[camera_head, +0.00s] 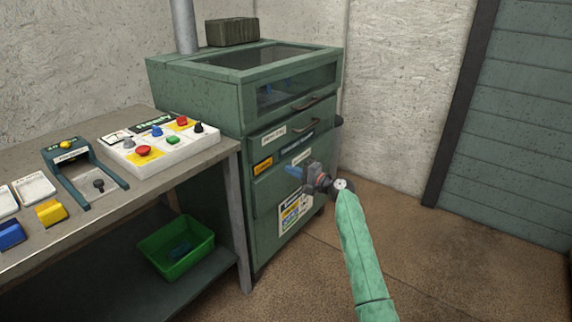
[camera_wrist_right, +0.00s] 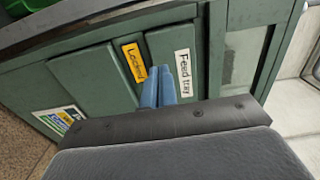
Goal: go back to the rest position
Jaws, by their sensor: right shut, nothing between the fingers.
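My right gripper (camera_head: 293,172) is in front of the green cabinet machine (camera_head: 200,95) in the head view, its arm coming up from the bottom right. Its blue fingers are together and empty. In the right wrist view the closed fingers (camera_wrist_right: 158,88) point at the cabinet's front, between a yellow label and a white "Feed tray" label (camera_wrist_right: 184,75). I cannot tell whether they touch the panel. My left gripper is not in view.
A workbench (camera_head: 135,180) on the left holds a control box (camera_head: 190,143) with coloured buttons and a dark bracket-like device (camera_head: 112,187). A green bin (camera_head: 205,234) sits on its lower shelf. The brown floor (camera_head: 470,260) at the right is clear.

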